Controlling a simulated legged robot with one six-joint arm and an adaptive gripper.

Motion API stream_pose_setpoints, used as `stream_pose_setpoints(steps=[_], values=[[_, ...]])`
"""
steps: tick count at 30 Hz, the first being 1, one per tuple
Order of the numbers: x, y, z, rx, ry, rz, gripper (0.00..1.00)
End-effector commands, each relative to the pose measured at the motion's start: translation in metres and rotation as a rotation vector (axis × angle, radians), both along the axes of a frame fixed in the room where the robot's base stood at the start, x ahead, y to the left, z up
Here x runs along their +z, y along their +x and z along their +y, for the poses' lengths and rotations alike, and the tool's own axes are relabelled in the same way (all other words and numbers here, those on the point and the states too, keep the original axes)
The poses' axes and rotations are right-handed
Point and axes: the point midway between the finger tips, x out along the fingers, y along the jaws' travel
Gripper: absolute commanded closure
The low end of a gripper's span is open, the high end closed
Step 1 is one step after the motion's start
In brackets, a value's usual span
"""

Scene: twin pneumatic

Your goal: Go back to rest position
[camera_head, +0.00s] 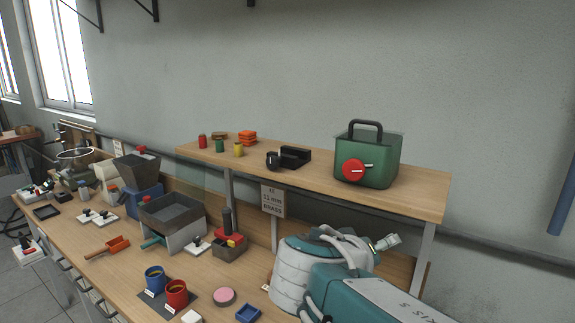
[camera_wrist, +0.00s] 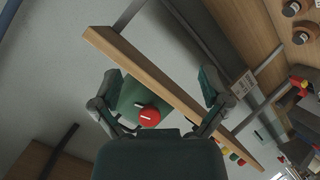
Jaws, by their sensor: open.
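My gripper (camera_wrist: 158,82) is open in the wrist view, its two fingers spread wide with nothing between them. Beyond the fingers, apart from them, is the green box (camera_wrist: 128,98) with a red round knob (camera_wrist: 149,117). In the head view, the green box (camera_head: 382,162) stands on the right part of the raised shelf, with a black handle on top and the red knob (camera_head: 353,170) on its front. My teal and white arm fills the lower right of the head view, below the shelf. The gripper's fingers are not clear in that view.
The raised wooden shelf (camera_head: 310,178) also bears small coloured cylinders, orange blocks (camera_head: 247,137) and a black holder (camera_head: 290,157). The workbench below holds a grey bin (camera_head: 172,211), blue and red cups (camera_head: 176,293) and several small parts. A grey wall stands behind.

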Motion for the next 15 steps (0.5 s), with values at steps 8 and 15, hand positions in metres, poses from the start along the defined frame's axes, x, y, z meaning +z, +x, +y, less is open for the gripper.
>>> stream_pose_setpoints(steps=[8, 15], values=[[-0.078, -0.071, -0.029, -0.023, 0.325, 0.276, 0.04], [-0.122, -0.117, -0.015, 0.035, 0.635, 0.349, 0.04]])
